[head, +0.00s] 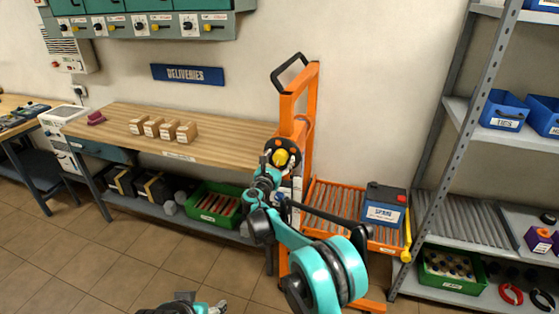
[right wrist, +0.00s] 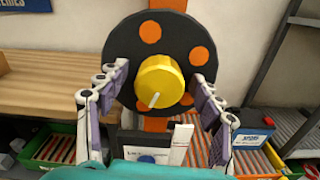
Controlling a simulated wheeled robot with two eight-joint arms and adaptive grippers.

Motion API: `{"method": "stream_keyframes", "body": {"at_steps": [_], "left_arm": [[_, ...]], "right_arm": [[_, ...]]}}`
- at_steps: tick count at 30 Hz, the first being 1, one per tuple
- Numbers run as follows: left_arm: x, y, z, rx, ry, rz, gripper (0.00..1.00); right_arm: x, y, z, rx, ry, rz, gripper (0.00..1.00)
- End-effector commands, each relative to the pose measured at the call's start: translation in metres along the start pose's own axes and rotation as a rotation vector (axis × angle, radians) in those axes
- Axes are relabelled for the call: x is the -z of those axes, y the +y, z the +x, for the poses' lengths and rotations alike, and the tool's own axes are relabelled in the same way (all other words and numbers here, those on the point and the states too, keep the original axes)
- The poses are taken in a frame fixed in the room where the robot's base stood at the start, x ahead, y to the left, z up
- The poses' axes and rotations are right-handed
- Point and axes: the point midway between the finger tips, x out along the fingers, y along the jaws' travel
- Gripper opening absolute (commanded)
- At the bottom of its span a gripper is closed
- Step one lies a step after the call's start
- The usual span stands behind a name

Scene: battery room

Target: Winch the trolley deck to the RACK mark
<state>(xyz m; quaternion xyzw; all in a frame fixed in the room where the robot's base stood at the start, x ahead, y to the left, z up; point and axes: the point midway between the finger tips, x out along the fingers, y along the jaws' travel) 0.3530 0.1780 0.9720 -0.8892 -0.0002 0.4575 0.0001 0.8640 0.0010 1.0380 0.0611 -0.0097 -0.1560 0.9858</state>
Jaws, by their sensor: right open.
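The orange trolley (head: 287,110) stands in front of the wall, with a black handle on top of its mast. Its roller deck (head: 335,198) carries a blue battery (head: 383,206) with a dark top. On the mast is the winch: a black disc (right wrist: 120,60) with orange spots and a yellow knob (right wrist: 160,80) with a white line pointing down-left. My right gripper (right wrist: 160,88) is open, its fingers on either side of the knob with visible gaps. It also covers part of the mast in the head view (head: 268,170). My left gripper (head: 188,300) is only partly visible at the bottom edge.
A wooden bench (head: 225,135) with several small boxes is left of the trolley. A grey shelf rack (head: 456,115) stands at the right, its roller shelf (head: 465,218) beside the deck. White label plates (right wrist: 181,143) below the knob are partly hidden and unreadable. Floor at front left is clear.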

Motion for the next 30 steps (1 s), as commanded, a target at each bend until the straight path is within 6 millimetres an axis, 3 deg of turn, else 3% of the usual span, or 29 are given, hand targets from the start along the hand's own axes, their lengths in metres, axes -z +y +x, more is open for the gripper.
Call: {"method": "stream_keyframes", "body": {"at_steps": [3,4,9,20,30], "left_arm": [[0.0003,0.0001,-0.0002,0.000,0.000,0.000,0.66],[0.0003,0.0001,-0.0002,0.000,0.000,0.000,0.66],[0.0003,0.0001,-0.0002,0.000,0.000,0.000,0.66],[0.0007,0.0001,-0.0008,0.000,0.000,0.000,0.66],[0.0033,0.0001,-0.0045,0.000,0.000,0.000,0.66]], "right_arm": [[-0.0002,0.0000,-0.0002,0.000,0.000,0.000,0.66],[-0.0002,0.0000,-0.0003,0.000,0.000,0.000,0.61],[-0.0002,0.0000,-0.0004,0.000,0.000,0.000,0.16],[-0.0003,0.0000,-0.0006,0.000,0.000,0.029,0.16],[-0.0003,-0.0009,-0.0006,0.000,0.000,0.235,0.16]]}}
